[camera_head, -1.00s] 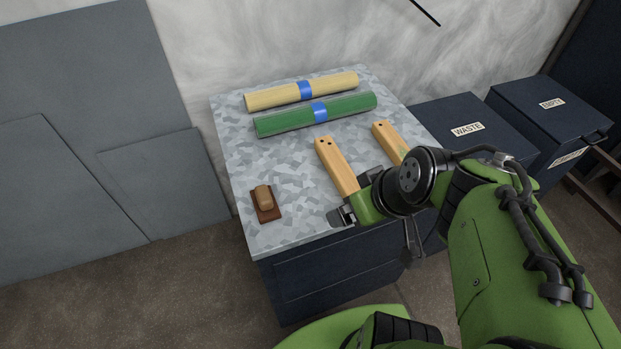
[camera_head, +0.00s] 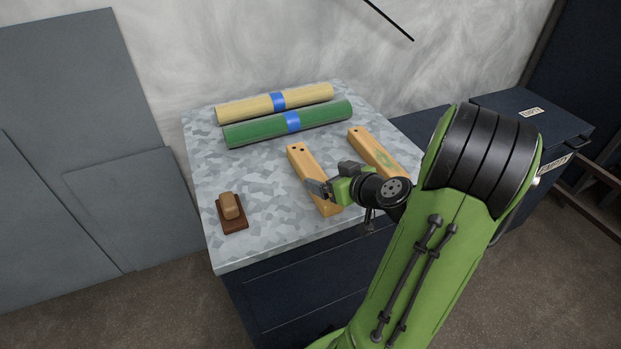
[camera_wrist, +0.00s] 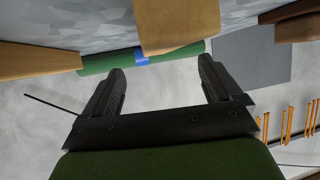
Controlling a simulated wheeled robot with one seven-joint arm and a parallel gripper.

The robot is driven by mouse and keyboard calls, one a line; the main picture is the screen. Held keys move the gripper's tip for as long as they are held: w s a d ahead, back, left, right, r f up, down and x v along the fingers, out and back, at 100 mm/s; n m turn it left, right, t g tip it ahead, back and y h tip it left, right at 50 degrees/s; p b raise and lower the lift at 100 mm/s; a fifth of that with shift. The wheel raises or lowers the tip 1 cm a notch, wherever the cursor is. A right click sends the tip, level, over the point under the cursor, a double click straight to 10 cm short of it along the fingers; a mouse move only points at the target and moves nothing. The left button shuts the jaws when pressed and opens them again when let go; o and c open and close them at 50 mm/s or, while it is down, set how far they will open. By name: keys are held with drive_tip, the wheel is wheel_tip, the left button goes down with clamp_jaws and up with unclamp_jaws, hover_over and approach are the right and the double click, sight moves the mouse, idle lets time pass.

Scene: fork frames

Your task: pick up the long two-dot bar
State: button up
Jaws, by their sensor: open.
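Two wooden bars lie on the grey patterned table top in the head view. The left bar (camera_head: 301,165) shows two dark dots at its far end. The right bar (camera_head: 366,143) has a green mark on its face, and its dots are too small to count. My gripper (camera_head: 331,180) is open and empty over the near half of the left bar, hiding part of it. In the wrist view, one bar (camera_wrist: 178,22) extends from the top edge beyond my open fingers (camera_wrist: 160,72), and the other bar (camera_wrist: 38,64) is at left. Neither is between the fingers.
A yellow roll (camera_head: 245,105) and a green roll (camera_head: 260,130), each with a blue band, lie at the back of the table (camera_head: 250,170). A brown block on a dark base (camera_head: 231,208) stands at front left. Dark bins (camera_head: 530,125) stand at right.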

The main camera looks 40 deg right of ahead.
sight(313, 172)
drive_tip(key=x, duration=0.6)
drive_tip(key=shift+w+f+b, duration=0.1)
drive_tip(key=shift+f+b, duration=0.05)
drive_tip(key=shift+b, duration=0.15)
drive_tip(key=shift+a, duration=0.1)
drive_tip(key=c, duration=1.4)
